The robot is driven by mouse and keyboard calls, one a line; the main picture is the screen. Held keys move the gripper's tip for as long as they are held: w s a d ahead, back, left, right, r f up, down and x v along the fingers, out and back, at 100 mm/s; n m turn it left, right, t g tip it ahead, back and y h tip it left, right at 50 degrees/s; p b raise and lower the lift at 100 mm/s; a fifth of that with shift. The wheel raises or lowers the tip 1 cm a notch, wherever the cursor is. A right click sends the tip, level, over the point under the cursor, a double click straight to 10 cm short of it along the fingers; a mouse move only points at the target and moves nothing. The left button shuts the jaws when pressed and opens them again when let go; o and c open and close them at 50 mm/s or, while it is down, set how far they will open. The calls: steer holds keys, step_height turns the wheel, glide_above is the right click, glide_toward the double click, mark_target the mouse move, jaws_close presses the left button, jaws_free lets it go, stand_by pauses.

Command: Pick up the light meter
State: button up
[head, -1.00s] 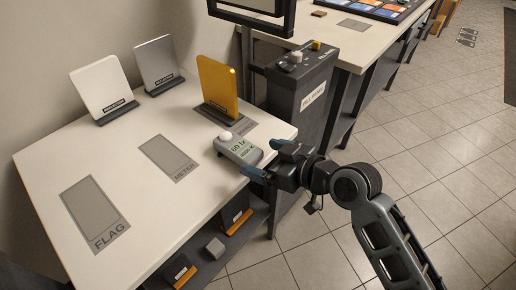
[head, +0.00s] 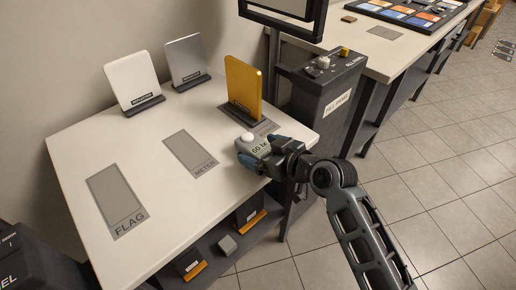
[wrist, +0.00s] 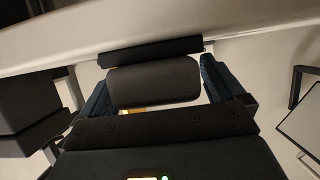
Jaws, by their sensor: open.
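The light meter (head: 259,148), a pale grey device with a lit display and a white dome, lies near the right front edge of the white table. My gripper (head: 264,153) is at its near end, with one blue-padded finger on each side, open. In the wrist view a dark rounded block (wrist: 153,84), probably the end of the meter, lies between my two fingers, with a gap visible at each side. My gripper and wrist cover part of the meter in the head view.
The yellow panel (head: 243,86) stands just behind the meter. White (head: 133,80) and grey (head: 185,60) panels stand at the back. The grey METER outline (head: 190,153) and FLAG outline (head: 115,199) on the table are empty. A dark pedestal (head: 322,95) stands to the right.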

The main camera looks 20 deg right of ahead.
steer(key=shift+c, duration=0.2)
steer(key=c, duration=1.1)
steer(key=shift+r, duration=0.15)
